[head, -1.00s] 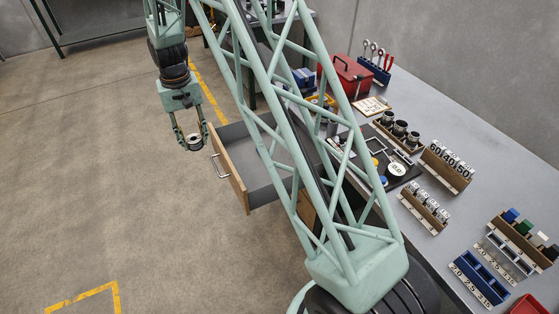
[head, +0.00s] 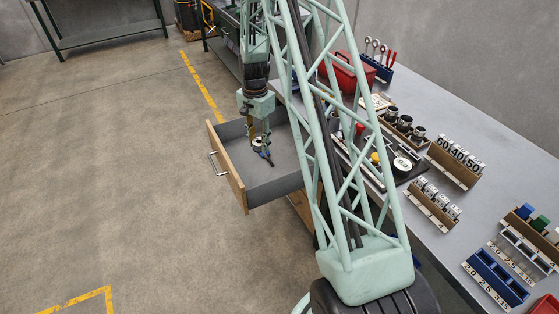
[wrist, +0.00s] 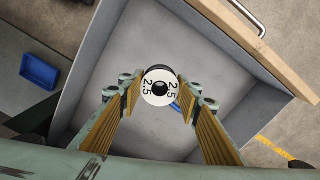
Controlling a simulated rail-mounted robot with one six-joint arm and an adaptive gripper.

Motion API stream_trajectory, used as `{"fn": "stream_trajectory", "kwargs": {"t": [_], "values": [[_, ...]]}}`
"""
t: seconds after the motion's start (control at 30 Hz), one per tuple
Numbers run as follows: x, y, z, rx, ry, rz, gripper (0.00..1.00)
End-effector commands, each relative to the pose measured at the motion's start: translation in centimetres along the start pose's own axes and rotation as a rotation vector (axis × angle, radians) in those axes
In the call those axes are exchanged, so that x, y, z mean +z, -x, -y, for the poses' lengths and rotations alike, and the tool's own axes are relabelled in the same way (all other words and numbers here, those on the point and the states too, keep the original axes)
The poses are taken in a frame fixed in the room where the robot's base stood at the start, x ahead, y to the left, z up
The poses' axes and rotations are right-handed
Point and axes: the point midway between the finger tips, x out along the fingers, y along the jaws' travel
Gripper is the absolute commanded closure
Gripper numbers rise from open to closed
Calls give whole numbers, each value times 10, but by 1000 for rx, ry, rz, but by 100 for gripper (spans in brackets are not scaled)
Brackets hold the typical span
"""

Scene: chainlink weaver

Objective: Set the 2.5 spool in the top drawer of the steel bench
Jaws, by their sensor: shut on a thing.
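The 2.5 spool (wrist: 160,87) is a round white-faced piece with a dark centre hole and "2.5" printed twice. My gripper (wrist: 157,92) is shut on it, with one yellow-padded finger at each side. In the head view my gripper (head: 258,138) hangs over the open top drawer (head: 232,167) of the steel bench, with the spool (head: 257,142) between its fingers. The wrist view looks down past the spool into the drawer (wrist: 155,48). A small blue item shows just beyond the spool, partly hidden. The spool's height above the drawer floor is hard to tell.
The drawer's wooden front (head: 226,168) with its metal handle (head: 215,164) faces left. The bench top (head: 455,120) holds label racks, a red toolbox (head: 349,72) and blue trays (head: 495,278). A blue bin (wrist: 39,72) shows beside the drawer. The floor left of the drawer is clear.

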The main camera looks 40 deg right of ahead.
Motion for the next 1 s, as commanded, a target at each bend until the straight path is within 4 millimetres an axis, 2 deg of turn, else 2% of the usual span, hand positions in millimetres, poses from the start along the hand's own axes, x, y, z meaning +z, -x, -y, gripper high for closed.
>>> {"fn": "stream_trajectory", "kwargs": {"t": [0.03,0.2,0.4,0.6,1.0], "values": [[-12,-12,-9,1,-54,1,84],[-44,-35,-34,1,-230,1,84],[-70,-54,-55,0,-376,0,84],[-79,-61,-63,0,-436,0,84],[-80,-62,-64,0,-441,0,84]]}}
